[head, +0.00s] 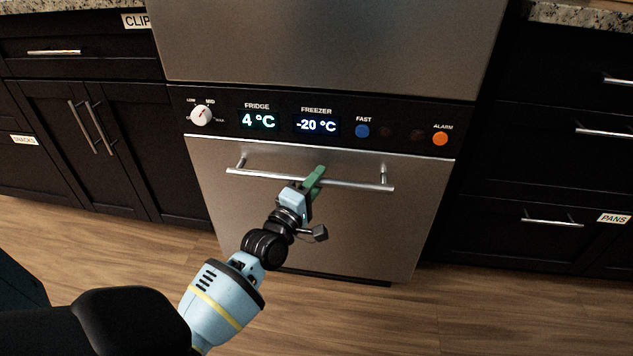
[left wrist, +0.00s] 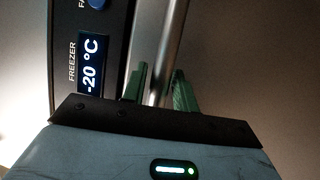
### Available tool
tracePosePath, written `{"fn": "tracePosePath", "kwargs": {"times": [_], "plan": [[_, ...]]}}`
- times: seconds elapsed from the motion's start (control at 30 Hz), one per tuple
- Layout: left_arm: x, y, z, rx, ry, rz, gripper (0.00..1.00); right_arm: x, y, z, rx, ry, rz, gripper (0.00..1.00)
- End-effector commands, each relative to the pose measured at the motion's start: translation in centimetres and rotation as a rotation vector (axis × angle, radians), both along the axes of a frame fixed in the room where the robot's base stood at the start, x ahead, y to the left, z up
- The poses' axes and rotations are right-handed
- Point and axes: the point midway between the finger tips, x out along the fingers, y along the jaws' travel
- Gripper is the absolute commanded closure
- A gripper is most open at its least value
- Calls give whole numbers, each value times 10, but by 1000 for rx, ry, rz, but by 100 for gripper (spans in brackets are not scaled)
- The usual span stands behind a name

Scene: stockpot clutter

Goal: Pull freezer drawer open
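The freezer drawer (head: 300,235) is a steel front below the dark control panel, and it looks shut and flush. Its horizontal bar handle (head: 255,175) runs across the upper part of the front. My left gripper (head: 316,177) is at the handle, a little right of its middle. In the left wrist view, the green fingers of the left gripper (left wrist: 160,90) stand on either side of the handle bar (left wrist: 168,50). A narrow gap shows between the bar and the right finger, so the fingers are around it but not clearly clamped. My right gripper is not in view.
The control panel (head: 290,122) above the drawer has a knob (head: 200,115), a blue button and an orange alarm button (head: 440,139). Dark cabinets with bar handles stand on both sides. The wood floor (head: 480,310) in front is clear.

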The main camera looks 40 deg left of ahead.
Motion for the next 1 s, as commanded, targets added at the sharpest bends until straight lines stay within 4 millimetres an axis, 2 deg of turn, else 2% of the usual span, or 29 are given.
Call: {"fn": "tracePosePath", "kwargs": {"times": [0.03,0.2,0.57,0.77,1.0], "plan": [[0,0,0,0,0,0,78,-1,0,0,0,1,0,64],[0,0,0,0,0,0,100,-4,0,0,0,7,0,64],[-4,-3,0,-1,1,-1,100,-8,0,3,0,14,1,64],[-26,-16,3,-3,2,-1,100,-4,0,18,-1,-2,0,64],[-76,-46,4,-4,3,-1,100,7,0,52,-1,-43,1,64]]}}
